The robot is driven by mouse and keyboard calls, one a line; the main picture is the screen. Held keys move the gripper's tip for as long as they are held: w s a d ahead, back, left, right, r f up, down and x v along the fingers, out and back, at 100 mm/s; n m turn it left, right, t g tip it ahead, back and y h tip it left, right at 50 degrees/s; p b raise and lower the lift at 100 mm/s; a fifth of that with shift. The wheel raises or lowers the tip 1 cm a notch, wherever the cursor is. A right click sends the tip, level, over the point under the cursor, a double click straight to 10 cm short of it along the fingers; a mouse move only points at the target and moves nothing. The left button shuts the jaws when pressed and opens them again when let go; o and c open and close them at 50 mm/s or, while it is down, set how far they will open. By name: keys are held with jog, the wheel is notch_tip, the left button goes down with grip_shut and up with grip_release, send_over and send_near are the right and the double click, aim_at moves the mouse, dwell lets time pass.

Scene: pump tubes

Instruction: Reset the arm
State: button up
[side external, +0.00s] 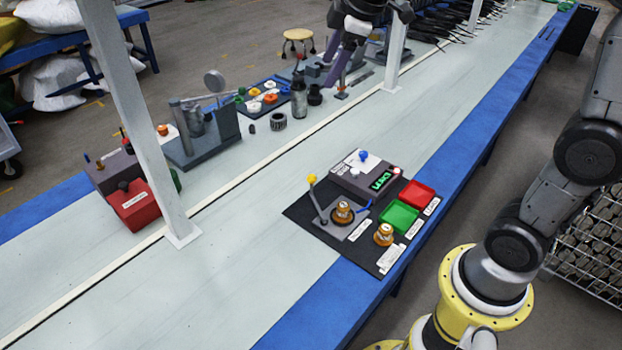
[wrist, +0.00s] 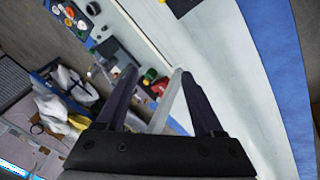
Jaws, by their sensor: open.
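My gripper (side external: 340,66) hangs at the top of the side view, over the far side of the bench and apart from the work mat. In the wrist view its two dark fingers (wrist: 158,82) are spread with nothing between them. The black work mat (side external: 297,212) lies near the bench's blue front edge. On it are a yellow-knobbed lever (side external: 312,181), one orange-and-metal part (side external: 343,212) in the fixture and another (side external: 383,234) beside it. A grey box with a green display (side external: 380,181), a green tray (side external: 399,218) and a red tray (side external: 417,195) are also there.
A white post (side external: 140,120) and another post (side external: 396,52) rise from the bench. A red box (side external: 136,205), a grey fixture (side external: 205,140) and a tray of coloured caps (side external: 255,106) line the far side. The bench surface (side external: 260,255) left of the mat is clear.

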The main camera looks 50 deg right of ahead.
jog(key=s+a+r+m, duration=0.1)
jog(key=s+a+r, duration=0.1)
jog(key=s, duration=0.6)
jog(key=s+f+m, duration=0.4)
jog(key=s, duration=0.4)
jog(key=s+a+f+m, duration=0.1)
jog(key=s+f+m, duration=0.3)
jog(key=s, duration=0.4)
jog(key=shift+s+a+f, duration=0.15)
jog(key=shift+a+f, duration=0.05)
jog(key=shift+f, duration=0.3)
